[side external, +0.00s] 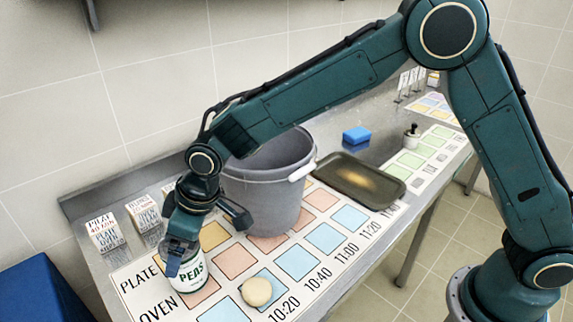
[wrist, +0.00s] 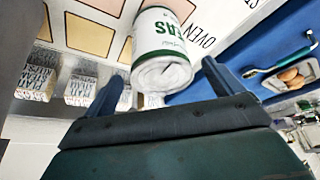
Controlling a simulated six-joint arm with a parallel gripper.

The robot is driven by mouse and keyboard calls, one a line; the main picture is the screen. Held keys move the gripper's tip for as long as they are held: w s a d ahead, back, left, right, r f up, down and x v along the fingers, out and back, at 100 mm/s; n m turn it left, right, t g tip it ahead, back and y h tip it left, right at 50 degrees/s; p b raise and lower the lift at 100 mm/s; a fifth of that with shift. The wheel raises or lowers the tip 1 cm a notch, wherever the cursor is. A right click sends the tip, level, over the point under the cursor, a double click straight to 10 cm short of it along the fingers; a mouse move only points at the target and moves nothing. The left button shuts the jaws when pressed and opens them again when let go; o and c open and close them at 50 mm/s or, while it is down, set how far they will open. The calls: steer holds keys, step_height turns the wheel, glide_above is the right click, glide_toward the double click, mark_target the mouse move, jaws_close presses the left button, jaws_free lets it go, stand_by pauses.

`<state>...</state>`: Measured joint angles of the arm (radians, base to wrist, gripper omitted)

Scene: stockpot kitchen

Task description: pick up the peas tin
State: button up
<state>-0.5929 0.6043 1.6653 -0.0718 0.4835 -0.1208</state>
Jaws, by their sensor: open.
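The peas tin (side external: 192,275) is white with green bands and the word PEAS. It stands upright on the printed mat, near the PLATE and OVEN labels. In the wrist view the tin (wrist: 161,52) shows just beyond and between the two fingers. My gripper (side external: 180,250) is low over the mat at the tin. It is open, with the fingers (wrist: 160,80) spread apart to either side of the tin's near end. I cannot tell whether either finger touches it.
A grey bucket (side external: 262,190) stands right behind my gripper. A bread roll (side external: 257,291) lies right of the tin. Small printed cards (side external: 103,232) stand along the wall side. A dark tray (side external: 360,181), a blue sponge (side external: 356,135) and a small pot (side external: 411,139) lie farther along the counter.

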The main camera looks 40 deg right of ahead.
steer(key=shift+x, duration=2.25)
steer(key=shift+a, duration=0.15)
steer(key=shift+r, duration=0.15)
steer(key=c, duration=1.4)
